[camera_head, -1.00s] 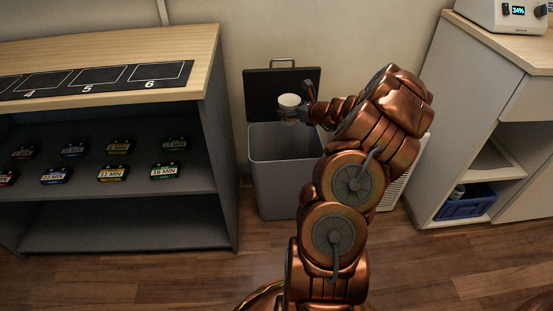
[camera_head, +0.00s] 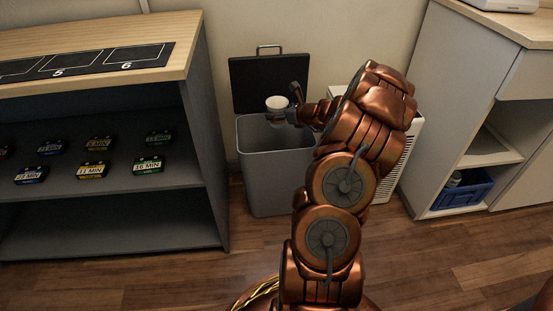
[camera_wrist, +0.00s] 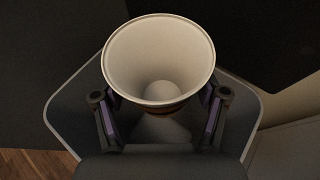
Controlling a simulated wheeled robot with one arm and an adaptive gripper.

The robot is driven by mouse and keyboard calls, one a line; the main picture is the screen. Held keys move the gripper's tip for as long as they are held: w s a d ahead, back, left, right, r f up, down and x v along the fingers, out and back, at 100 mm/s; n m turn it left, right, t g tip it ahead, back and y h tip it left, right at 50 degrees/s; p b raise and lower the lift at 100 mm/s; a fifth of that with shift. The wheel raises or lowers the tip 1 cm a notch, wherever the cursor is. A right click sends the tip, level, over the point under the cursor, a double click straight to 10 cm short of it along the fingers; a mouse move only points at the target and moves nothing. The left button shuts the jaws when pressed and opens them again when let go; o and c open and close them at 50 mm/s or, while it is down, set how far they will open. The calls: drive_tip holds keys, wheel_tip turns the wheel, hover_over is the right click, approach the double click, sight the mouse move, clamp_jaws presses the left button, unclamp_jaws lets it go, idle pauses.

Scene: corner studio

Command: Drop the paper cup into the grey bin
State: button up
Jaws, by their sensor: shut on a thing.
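The white paper cup (camera_head: 277,103) is upright in my gripper (camera_head: 284,116), near the open top of the grey bin (camera_head: 278,180). In the wrist view the cup (camera_wrist: 160,60) shows its empty inside, and my gripper (camera_wrist: 160,115) is shut on it, one finger on each side. The bin's rim (camera_wrist: 257,105) surrounds the cup in that view, and the cup is over the opening. The bin's dark lid (camera_head: 268,82) stands open against the wall. The bin's inside is mostly hidden in the head view.
A wooden-topped shelf unit (camera_head: 195,60) with several small timers stands left of the bin. A white slatted unit (camera_head: 405,150) stands behind my arm. A cabinet (camera_head: 425,130) with a blue crate (camera_head: 462,192) is at the right. Wood floor is clear in front.

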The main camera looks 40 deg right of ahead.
drive_tip(key=o, duration=0.8)
drive_tip(key=v, duration=1.2)
drive_tip(key=shift+s, duration=0.1)
